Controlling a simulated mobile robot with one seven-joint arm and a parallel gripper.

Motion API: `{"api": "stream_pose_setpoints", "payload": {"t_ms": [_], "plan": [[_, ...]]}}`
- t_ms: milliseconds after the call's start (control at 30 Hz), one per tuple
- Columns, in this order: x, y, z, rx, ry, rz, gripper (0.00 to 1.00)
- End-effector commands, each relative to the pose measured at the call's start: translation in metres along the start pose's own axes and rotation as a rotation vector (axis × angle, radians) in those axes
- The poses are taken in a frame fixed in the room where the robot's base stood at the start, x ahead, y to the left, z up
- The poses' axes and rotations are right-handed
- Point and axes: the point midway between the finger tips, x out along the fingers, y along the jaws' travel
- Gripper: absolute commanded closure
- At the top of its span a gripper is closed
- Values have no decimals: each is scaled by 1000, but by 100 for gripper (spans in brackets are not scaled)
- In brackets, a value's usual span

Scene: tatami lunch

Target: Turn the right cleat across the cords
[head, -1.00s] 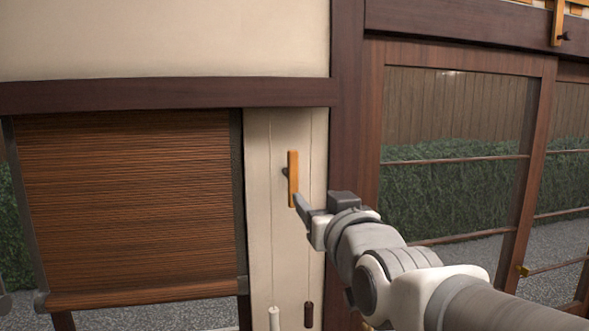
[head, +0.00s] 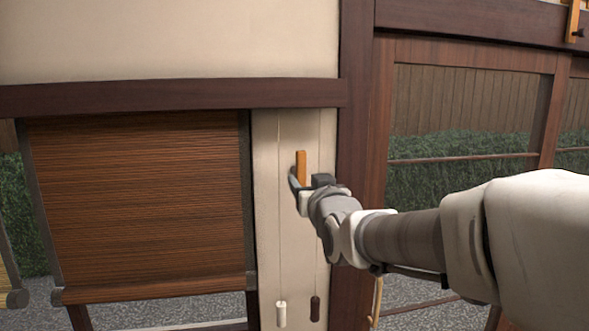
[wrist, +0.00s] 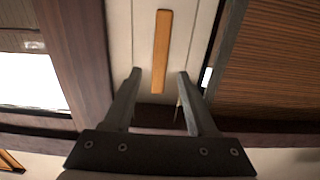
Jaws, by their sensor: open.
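The right cleat (head: 301,165) is a flat orange-brown wooden bar on the cream wall strip between the blind and the dark post. It stands upright, roughly in line with the cords (head: 280,200). In the wrist view the cleat (wrist: 162,50) lies ahead of my gripper (wrist: 158,75), its near end between the two open fingers, with room on both sides. In the head view my gripper (head: 297,182) is at the cleat's lower part, which it partly hides. I cannot tell whether a finger touches it.
A brown slatted blind (head: 140,205) hangs to the left. A white cord pull (head: 281,314) and a dark cord pull (head: 315,308) hang below. A dark wooden post (head: 357,140) and a framed window stand to the right.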

Motion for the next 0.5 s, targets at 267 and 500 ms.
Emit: {"api": "stream_pose_setpoints", "payload": {"t_ms": [267,500], "plan": [[39,0,-1,0,-2,1,43],[57,0,-1,1,0,0,43]]}}
